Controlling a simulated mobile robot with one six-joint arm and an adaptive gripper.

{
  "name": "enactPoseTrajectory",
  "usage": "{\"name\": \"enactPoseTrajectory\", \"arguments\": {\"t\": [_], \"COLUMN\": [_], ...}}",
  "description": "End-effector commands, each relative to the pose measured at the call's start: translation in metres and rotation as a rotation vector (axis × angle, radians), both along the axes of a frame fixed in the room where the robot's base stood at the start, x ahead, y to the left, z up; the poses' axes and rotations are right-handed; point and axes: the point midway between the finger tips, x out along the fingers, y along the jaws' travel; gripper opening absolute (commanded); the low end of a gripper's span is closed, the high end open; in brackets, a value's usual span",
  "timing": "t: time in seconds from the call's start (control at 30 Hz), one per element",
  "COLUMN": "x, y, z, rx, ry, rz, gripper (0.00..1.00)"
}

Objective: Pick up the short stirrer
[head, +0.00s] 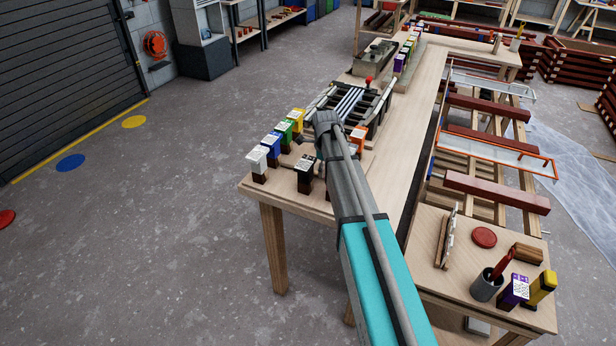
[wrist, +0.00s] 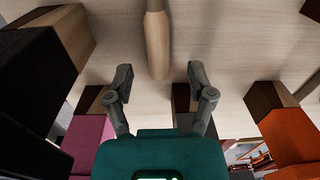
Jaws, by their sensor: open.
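In the wrist view, a rounded pale wooden handle with a grey shaft (wrist: 157,45) comes in from the top edge, and its lower end is between and just beyond my fingertips. It may be the short stirrer; its far end is cut off, so I cannot tell its length. My gripper (wrist: 159,72) is open, with one finger on each side of the handle and clear space to both. In the head view, my arm hides the fingers and the handle at the near end of the long bench.
Coloured blocks with wood and dark ends flank the gripper, including a pink one (wrist: 88,145) and an orange one (wrist: 290,140). In the head view, white (head: 257,160), blue (head: 271,146) and black (head: 304,170) ones stand along the bench edge (head: 425,100). A rack (head: 350,103) lies behind.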

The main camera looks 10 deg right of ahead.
Motion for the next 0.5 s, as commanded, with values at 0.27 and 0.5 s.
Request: {"name": "enactPoseTrajectory", "arguments": {"t": [0.27, 0.5], "x": [0.000, 0.000], "y": [0.000, 0.000], "z": [-0.019, -0.020], "rx": [0.000, 0.000], "ry": [0.000, 0.000], "rz": [0.000, 0.000], "gripper": [0.70, 0.70]}}
